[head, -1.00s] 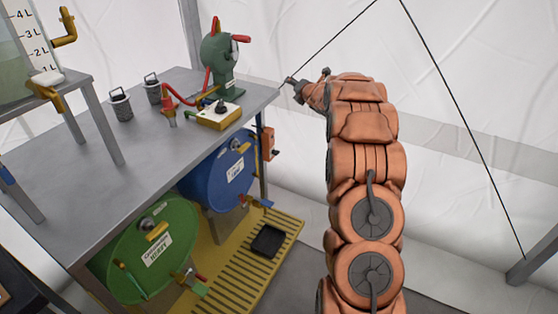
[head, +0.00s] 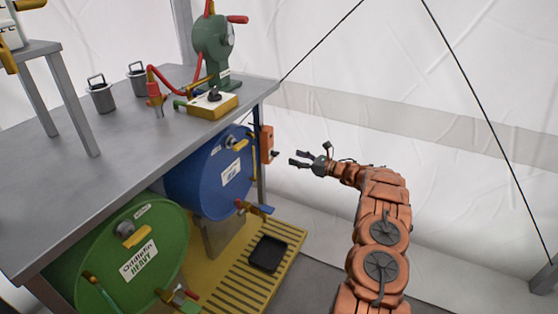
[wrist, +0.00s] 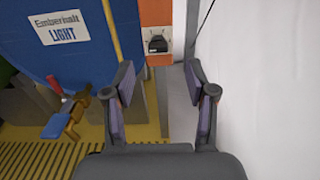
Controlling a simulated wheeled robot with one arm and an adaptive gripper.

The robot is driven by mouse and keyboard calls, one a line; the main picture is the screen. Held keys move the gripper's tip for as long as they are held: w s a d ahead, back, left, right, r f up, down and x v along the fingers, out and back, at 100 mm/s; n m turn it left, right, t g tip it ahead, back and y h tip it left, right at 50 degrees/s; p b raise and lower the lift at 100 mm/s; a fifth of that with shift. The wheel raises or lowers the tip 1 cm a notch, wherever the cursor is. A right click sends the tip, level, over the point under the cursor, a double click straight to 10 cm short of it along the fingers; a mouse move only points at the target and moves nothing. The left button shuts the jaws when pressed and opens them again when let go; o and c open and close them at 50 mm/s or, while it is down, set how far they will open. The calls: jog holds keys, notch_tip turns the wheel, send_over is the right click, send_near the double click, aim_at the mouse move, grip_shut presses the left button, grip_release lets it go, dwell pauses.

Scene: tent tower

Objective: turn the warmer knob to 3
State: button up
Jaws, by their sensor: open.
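The warmer is an orange box (head: 266,144) on the table leg beside the blue drum, with a small dark knob (head: 275,154) on its face. The wrist view shows the orange box (wrist: 155,12) at the top centre and its black knob (wrist: 158,44) over a pale dial plate. The dial marks are too small to read. My gripper (head: 298,158) is open and empty, to the right of the knob and apart from it. In the wrist view its two fingers (wrist: 163,88) stand apart, with the knob beyond and between them, a little above the fingertips.
The blue drum (head: 211,183) and green drum (head: 134,254) lie under the grey table (head: 60,150). A tap (head: 252,207) juts from the blue drum. A black tray (head: 267,254) sits on the yellow slatted floor. The white tent wall (wrist: 270,90) is close on the right.

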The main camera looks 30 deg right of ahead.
aim_at(278, 154)
jog(key=x, duration=0.2)
jog(key=b+x, duration=0.1)
jog(key=x, duration=0.2)
jog(key=b+x, duration=0.1)
jog(key=x, duration=0.1)
jog(key=shift+w+a+f, duration=0.1)
jog(key=shift+a+f, duration=0.15)
grip_shut()
dwell(0.4)
